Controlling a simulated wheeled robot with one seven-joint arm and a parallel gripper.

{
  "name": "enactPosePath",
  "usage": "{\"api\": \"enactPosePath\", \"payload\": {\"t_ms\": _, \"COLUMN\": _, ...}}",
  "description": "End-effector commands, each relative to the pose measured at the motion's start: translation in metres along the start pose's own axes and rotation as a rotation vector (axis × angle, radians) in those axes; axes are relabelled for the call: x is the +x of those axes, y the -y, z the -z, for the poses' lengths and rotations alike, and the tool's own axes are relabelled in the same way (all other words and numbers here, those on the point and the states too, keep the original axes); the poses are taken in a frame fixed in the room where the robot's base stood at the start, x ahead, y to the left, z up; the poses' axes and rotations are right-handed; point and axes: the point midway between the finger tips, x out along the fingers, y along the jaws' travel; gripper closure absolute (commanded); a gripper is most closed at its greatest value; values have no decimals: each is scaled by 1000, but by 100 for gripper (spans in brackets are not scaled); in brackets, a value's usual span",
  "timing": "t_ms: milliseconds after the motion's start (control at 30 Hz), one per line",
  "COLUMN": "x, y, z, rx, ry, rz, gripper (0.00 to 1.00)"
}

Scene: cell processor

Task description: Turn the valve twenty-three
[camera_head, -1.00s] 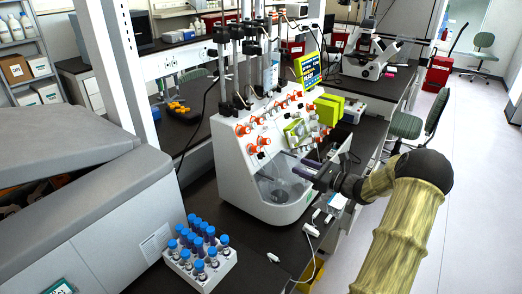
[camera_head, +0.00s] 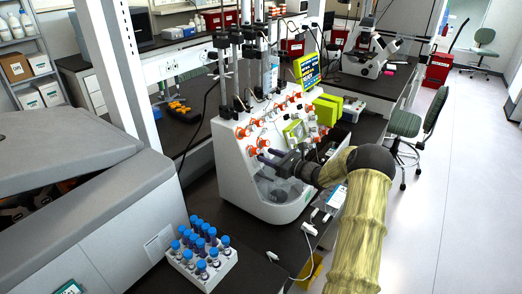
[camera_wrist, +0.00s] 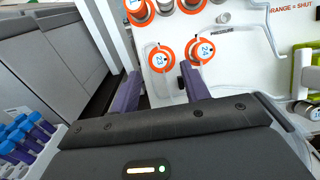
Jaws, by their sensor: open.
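Valve twenty-three (camera_wrist: 160,58) is a round orange knob with a white face marked 23, on the white front panel of the cell processor in the wrist view. Valve twenty-four (camera_wrist: 204,49) is just to its right. My gripper (camera_wrist: 163,85) is open, its two purple fingers spread. In the wrist view valve twenty-three lies beyond the fingertips, between them sideways. The right finger is close under valve twenty-four; whether it touches I cannot tell. In the head view my gripper (camera_head: 270,157) is at the panel's lower left; valve numbers are too small to read there.
The cell processor (camera_head: 235,185) carries several other orange valves close by, with tubing on its panel. A rack of blue-capped tubes (camera_head: 203,262) stands at its front left. A grey machine (camera_head: 70,200) fills the left. White boxes and cables lie under my arm.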

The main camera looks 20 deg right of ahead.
Motion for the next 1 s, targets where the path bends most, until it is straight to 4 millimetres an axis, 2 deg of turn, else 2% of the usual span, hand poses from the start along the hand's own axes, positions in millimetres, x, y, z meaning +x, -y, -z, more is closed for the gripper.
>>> {"api": "enactPosePath", "payload": {"t_ms": 100, "x": 21, "y": -1, "z": -2, "rx": 0, "ry": 1, "rz": -2, "gripper": 54}}
{"api": "enactPosePath", "payload": {"t_ms": 233, "x": 36, "y": 0, "z": -1, "rx": 0, "ry": 0, "rz": -1, "gripper": 54}}
{"api": "enactPosePath", "payload": {"t_ms": 600, "x": 42, "y": 0, "z": 0, "rx": 1, "ry": 0, "rz": 0, "gripper": 54}}
{"api": "enactPosePath", "payload": {"t_ms": 833, "x": 42, "y": 0, "z": 0, "rx": 1, "ry": 0, "rz": 0, "gripper": 99}}
{"api": "enactPosePath", "payload": {"t_ms": 1000, "x": 42, "y": 0, "z": 0, "rx": -3, "ry": 0, "rz": -1, "gripper": 99}}
